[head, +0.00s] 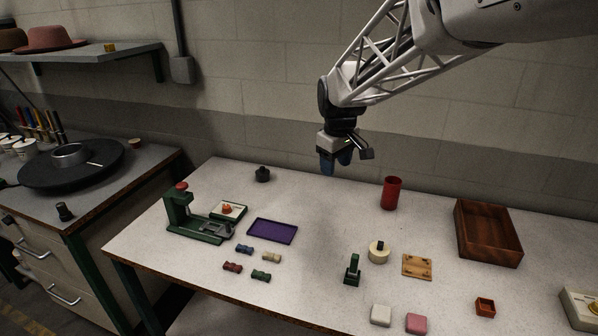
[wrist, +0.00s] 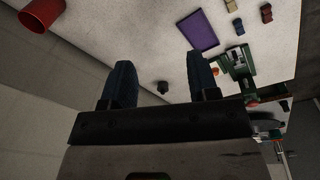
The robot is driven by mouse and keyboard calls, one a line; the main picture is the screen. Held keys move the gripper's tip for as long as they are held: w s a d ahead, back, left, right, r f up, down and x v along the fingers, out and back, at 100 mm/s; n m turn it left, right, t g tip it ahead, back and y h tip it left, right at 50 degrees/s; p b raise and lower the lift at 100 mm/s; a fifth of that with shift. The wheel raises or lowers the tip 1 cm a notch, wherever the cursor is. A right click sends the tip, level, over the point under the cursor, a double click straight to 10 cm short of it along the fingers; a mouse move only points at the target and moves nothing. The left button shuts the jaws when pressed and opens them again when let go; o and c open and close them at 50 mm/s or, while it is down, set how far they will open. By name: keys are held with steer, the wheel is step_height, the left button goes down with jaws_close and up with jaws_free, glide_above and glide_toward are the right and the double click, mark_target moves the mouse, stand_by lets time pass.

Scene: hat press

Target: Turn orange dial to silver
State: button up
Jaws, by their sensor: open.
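The orange dial (head: 227,209) sits on a small pale panel (head: 238,212) with a dark green edge, behind the green press on the left of the table. Its marks are too small to read, so I cannot tell which one it points at. A small orange spot that looks like the dial (wrist: 216,71) shows in the wrist view beside the press. My gripper (head: 336,164) hangs above the back of the table, well right of the dial and apart from it. Its two blue fingers (wrist: 159,62) are open with nothing between them.
The green press (head: 202,228) with a red knob stands left of the dial. A purple tray (head: 273,231), several small coloured pieces and a dark knob-like object (head: 262,174) lie nearby. A red cup (head: 391,193) and a wooden box (head: 488,233) stand right.

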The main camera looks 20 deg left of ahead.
steer(key=w+a+f+n, duration=0.2)
steer(key=a+f, duration=0.2)
steer(key=a, duration=0.6)
steer(key=w+a+f+n, duration=0.2)
steer(key=w+a+f, duration=0.15)
steer(key=a, duration=0.55)
steer(key=n+g, duration=0.1)
steer(key=n, duration=0.3)
glide_above(227, 207)
step_height(227, 207, down, 11)
steer(key=shift+s+a+r, duration=0.1)
steer(key=shift+r, duration=0.05)
steer(key=shift+w+f, duration=0.2)
steer(key=shift+f, duration=3.7)
steer(key=c, duration=0.9)
